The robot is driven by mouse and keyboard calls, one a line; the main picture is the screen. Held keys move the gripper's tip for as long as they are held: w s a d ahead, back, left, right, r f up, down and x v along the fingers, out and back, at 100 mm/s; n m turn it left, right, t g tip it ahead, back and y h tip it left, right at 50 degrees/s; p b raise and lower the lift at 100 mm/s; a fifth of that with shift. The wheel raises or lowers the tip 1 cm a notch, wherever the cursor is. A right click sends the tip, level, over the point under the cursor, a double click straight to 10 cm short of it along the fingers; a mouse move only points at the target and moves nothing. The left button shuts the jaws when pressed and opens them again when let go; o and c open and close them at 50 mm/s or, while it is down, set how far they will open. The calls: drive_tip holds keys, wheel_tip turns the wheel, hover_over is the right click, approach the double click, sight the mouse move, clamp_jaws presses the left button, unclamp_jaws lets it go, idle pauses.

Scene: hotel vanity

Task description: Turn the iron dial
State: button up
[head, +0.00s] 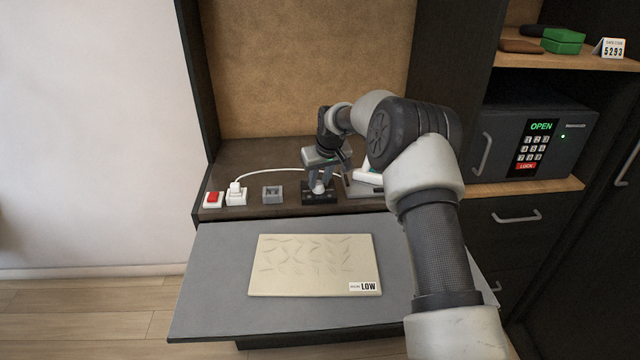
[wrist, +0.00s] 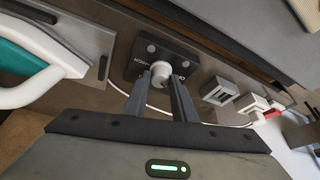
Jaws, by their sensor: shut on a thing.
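The iron dial is a pale round knob (wrist: 161,70) on a black box (wrist: 133,60) on the dark vanity counter. In the head view the knob (head: 318,187) and its black box (head: 335,196) stand near the counter's front edge. My gripper (head: 319,184) reaches down over the box. In the wrist view my gripper (wrist: 160,78) has its two fingers on either side of the knob, shut on it. The knob's markings are partly hidden. The white and teal iron (wrist: 25,62) rests beside the box; in the head view my arm partly hides it (head: 367,176).
A red switch (head: 213,199), a white plug (head: 236,194) with a cable and a grey square holder (head: 272,194) stand left of the box. Below is a grey board (head: 215,290) with a beige cloth (head: 300,255) labelled LOW. A safe (head: 570,130) reads OPEN at right.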

drive_tip(key=m, duration=0.2)
drive_tip(key=m+h, duration=0.1)
drive_tip(key=m, duration=0.1)
drive_tip(key=m+h+b, duration=0.1)
drive_tip(key=m, duration=0.1)
drive_tip(key=shift+a, duration=0.25)
drive_tip(key=shift+h, duration=0.3)
drive_tip(key=o, duration=1)
drive_tip(key=p+v, duration=0.1)
drive_tip(key=v, duration=1.6)
drive_tip(key=shift+r, duration=0.2)
